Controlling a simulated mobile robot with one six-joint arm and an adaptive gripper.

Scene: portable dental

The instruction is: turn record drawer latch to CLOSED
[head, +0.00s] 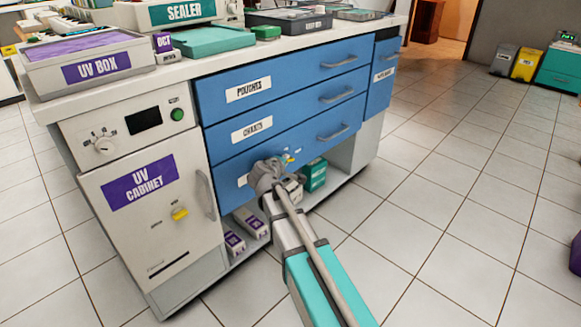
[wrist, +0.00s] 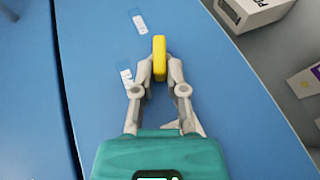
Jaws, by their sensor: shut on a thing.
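The record drawer is the lowest blue drawer (head: 320,141) of the counter unit. Its yellow latch (wrist: 159,52) stands upright in the wrist view, between the fingertips of my gripper (wrist: 159,68). My gripper is shut on the latch, one finger on each side. In the head view my gripper (head: 268,176) is at the drawer's front and covers most of the latch and part of the drawer label. Two small white labels lie near the latch in the wrist view, one above it (wrist: 139,22) and one to its left (wrist: 126,78); their words are too small to read.
The white UV cabinet (head: 150,225) with its grey handle stands left of the drawers. Boxes, including a teal one (head: 314,175), sit on the open shelf below the drawer. Drawer handles (head: 333,133) stick out to the right. The tiled floor in front is clear.

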